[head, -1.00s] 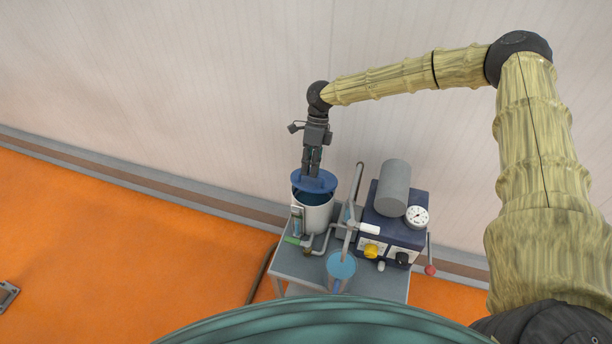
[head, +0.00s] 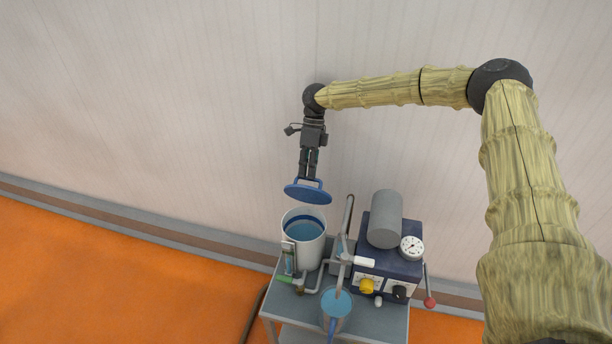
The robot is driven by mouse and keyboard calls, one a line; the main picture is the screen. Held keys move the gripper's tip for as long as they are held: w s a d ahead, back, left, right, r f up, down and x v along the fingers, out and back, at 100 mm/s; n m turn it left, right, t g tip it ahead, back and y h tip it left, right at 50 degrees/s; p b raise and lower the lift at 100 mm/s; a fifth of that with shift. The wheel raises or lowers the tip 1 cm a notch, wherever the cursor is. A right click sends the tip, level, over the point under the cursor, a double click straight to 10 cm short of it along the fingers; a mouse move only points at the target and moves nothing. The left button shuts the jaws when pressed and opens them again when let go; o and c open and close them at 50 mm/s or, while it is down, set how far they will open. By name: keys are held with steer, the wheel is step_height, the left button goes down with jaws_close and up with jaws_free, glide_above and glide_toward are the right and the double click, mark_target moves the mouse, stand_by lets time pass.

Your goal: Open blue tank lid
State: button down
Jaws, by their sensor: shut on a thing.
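The blue lid (head: 306,193) is a round disc with a handle on top. My gripper (head: 307,177) is shut on its handle and holds it in the air. The lid is slightly tilted and apart from the tank, above it and a little toward the wall. The white tank (head: 309,254) stands upright on the cart's left side. Its top is uncovered and blue liquid (head: 304,231) shows inside. The fingertips are small in this view, and the exact grip on the handle is hard to make out.
A grey cart (head: 282,304) carries the tank, a navy machine box (head: 385,252) with a grey cylinder (head: 386,218), a gauge (head: 412,247), and a red-knobbed lever (head: 430,301). A clear container with blue contents (head: 336,302) stands in front. The orange floor (head: 120,265) at left is clear.

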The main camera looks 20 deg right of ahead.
steer(key=shift+s+d+f, duration=0.1)
steer(key=shift+f, duration=0.45)
steer(key=shift+s+d+f, duration=0.1)
steer(key=shift+f, duration=0.45)
steer(key=c, duration=1.6)
jaws_free()
steer(key=shift+w+f, duration=0.1)
steer(key=shift+f, duration=0.05)
steer(key=shift+c, duration=0.2)
steer(key=o, duration=0.5)
steer(key=shift+w+f, duration=0.25)
steer(key=shift+w, duration=0.1)
steer(key=shift+s+d+r, duration=0.1)
steer(key=shift+r, duration=0.2)
steer(key=shift+c, duration=1.6)
steer(key=shift+r, duration=0.25)
steer(key=shift+c, duration=0.3)
step_height(320, 180, up, 10)
steer(key=shift+r, duration=0.15)
